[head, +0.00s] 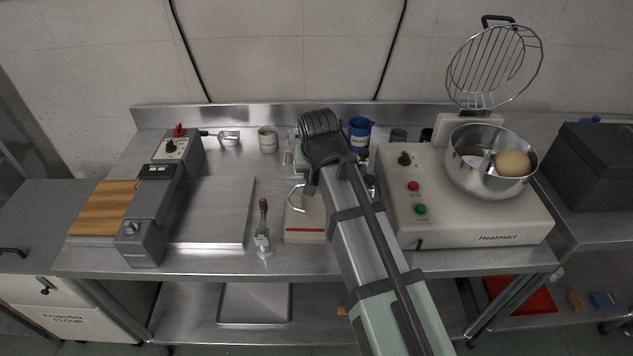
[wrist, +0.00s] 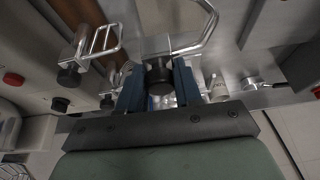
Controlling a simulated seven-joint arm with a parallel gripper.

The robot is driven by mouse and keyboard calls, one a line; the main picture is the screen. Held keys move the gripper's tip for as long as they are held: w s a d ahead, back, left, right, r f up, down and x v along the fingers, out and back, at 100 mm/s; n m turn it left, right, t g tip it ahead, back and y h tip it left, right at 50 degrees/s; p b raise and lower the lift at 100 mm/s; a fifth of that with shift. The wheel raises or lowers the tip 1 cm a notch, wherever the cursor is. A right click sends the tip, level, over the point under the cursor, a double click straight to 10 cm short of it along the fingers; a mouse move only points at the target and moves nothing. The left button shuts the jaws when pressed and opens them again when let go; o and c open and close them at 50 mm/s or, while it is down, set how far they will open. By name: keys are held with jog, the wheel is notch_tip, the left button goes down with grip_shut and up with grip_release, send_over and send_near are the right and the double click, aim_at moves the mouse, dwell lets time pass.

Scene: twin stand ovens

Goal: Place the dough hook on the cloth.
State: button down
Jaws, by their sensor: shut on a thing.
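The dough hook (head: 295,200) is a bent metal rod that hangs below my gripper (head: 302,170) in the head view. In the wrist view, my gripper (wrist: 159,85) has its two blue fingers shut on the hook's dark round hub, and the curved rod of the dough hook (wrist: 211,25) reaches out beyond it. The cloth (head: 304,222) is cream with a red stripe and lies flat near the front of the steel table. The hook shows over the cloth's area in the head view. I cannot tell the height between them. My wrist hides part of the cloth's surroundings.
The mixer base (head: 455,218) with a steel bowl (head: 470,178) and dough ball (head: 514,163) stands right. A mug (head: 267,139) and blue jug (head: 360,132) stand behind.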

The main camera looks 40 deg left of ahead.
jog(key=shift+f, duration=1.45)
jog(key=shift+f, duration=0.15)
jog(key=c, duration=0.8)
grip_release()
jog(key=v, duration=1.2)
jog(key=shift+r, duration=0.25)
